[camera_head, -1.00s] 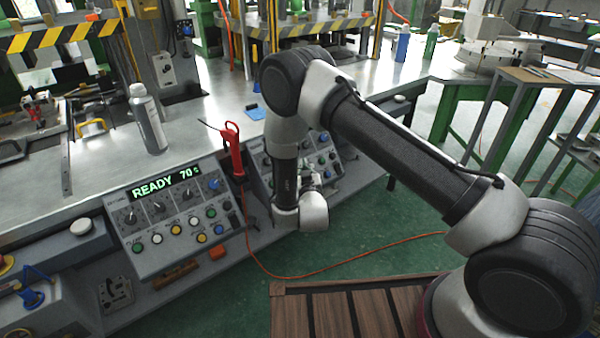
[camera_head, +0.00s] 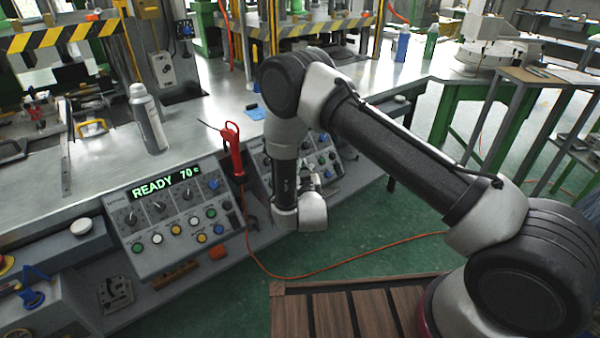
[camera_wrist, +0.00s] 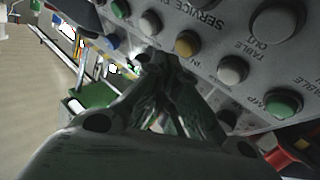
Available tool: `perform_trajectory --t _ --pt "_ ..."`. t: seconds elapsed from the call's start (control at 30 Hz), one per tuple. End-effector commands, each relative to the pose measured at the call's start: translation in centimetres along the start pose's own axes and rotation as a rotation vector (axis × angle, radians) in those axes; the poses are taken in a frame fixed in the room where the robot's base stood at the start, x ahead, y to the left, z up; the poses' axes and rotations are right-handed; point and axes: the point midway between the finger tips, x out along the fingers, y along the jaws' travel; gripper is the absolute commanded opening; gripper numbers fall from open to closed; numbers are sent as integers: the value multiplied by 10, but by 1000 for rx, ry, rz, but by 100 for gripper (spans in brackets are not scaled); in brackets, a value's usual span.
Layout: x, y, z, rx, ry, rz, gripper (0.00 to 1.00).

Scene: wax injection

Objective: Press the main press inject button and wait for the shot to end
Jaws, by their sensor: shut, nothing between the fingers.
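My gripper (camera_wrist: 152,62) is shut and empty in the wrist view. Its fingertips are close to a grey button panel (camera_wrist: 207,42), by a label beginning "IN". An amber button (camera_wrist: 187,43) is just right of the tips, with white buttons (camera_wrist: 232,70) on either side of it. I cannot tell whether the tips touch a button. In the head view my wrist partly covers the right-hand panel (camera_head: 328,160). The left-hand panel (camera_head: 150,218) shows a green display (camera_head: 166,187) reading "READY 70" and several coloured buttons. I cannot tell which button is the main press inject button.
A red-handled tool (camera_head: 233,150) stands between the panels, with an orange cable (camera_head: 345,262) running across the floor. A grey bottle (camera_head: 148,120) stands on the metal bench (camera_head: 210,100). Striped press guards (camera_head: 60,36) are behind.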

Motion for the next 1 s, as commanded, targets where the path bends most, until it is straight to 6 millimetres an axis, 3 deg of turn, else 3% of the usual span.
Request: perform_trajectory --t 1.0 --pt "6 -4 4 0 0 0 0"
